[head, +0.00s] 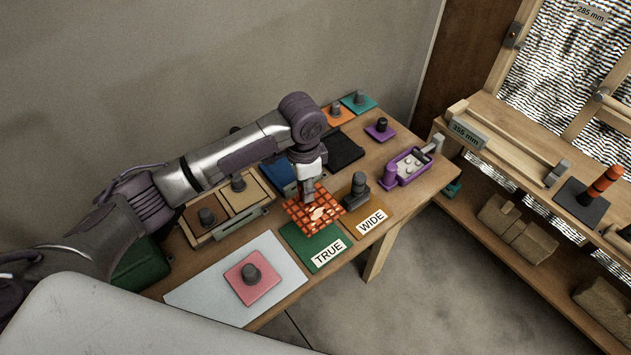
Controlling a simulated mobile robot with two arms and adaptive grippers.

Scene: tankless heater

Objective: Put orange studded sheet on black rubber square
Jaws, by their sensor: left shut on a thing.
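The orange studded sheet (298,222), a square with a grid pattern and pale patches, is under my left gripper (308,198). The gripper is shut on it and holds it over the table near the green TRUE card, partly overlapping that card in the picture. A black square (346,151) lies flat on the table behind and to the right of the sheet, with its left part hidden by my arm. I cannot tell which one is rubber. My right gripper is not in view.
A green TRUE card (303,248) and a tan WIDE card (378,229) lie at the table's front edge. A dark knob (356,190) stands right of the sheet. A purple tray (409,167), a blue square (279,174) and several knobbed squares surround it.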

